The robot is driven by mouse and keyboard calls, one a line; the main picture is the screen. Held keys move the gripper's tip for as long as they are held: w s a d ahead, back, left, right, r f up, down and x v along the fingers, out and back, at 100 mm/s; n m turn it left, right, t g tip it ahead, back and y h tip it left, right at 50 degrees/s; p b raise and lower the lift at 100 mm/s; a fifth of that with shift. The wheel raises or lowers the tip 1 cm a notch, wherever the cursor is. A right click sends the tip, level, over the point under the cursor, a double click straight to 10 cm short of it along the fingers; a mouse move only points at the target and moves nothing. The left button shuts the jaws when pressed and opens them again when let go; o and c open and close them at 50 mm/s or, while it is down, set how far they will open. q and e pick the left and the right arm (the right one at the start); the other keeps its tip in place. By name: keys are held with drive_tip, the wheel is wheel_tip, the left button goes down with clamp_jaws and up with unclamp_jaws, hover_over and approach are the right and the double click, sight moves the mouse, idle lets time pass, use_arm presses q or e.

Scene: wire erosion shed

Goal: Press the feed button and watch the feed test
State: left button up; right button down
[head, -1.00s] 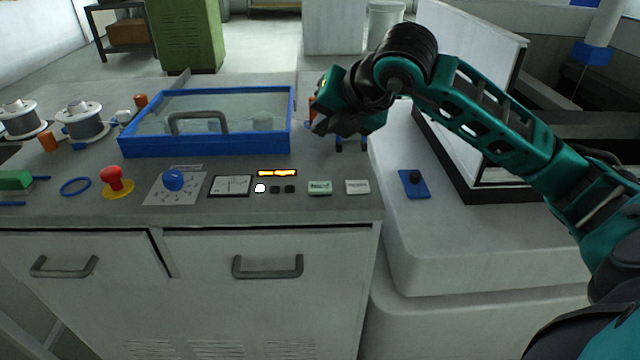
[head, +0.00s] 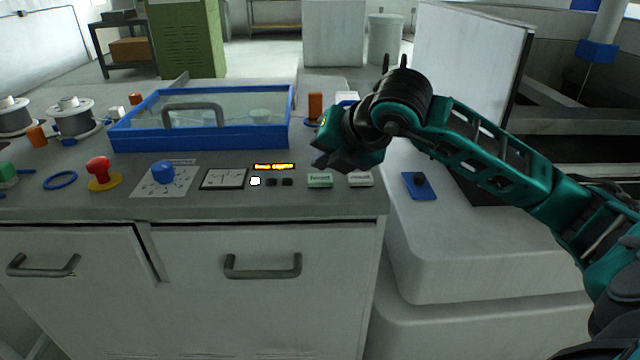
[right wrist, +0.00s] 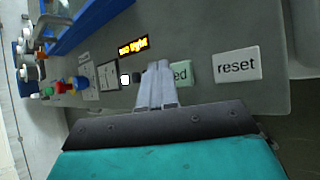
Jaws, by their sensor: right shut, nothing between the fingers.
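The feed button (head: 320,180) is a pale green rectangular button on the grey console top. In the right wrist view the feed button (right wrist: 181,73) is partly hidden by my fingers, so only "ed" shows. My right gripper (head: 318,163) is over the console just above and behind the feed button in the head view; its shut, empty fingers (right wrist: 157,66) point at the button's left side. I cannot tell whether they touch it. A small orange-lit display (head: 273,167) is on the console; in the right wrist view its text ends in "tight" or similar. My left gripper is not in view.
The white reset button (right wrist: 237,64) is right of the feed button. A meter (head: 223,179), blue knob (head: 163,172) and red mushroom button (head: 98,171) are to the left. A blue-framed lidded tank (head: 200,135) stands behind. A white cabinet top is at the right.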

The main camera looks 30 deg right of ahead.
idle(0.8)
idle(1.0)
drive_tip(key=shift+f, duration=0.1)
drive_tip(key=shift+f+b, duration=0.35)
drive_tip(key=shift+b, duration=0.3)
drive_tip(key=shift+f, duration=0.1)
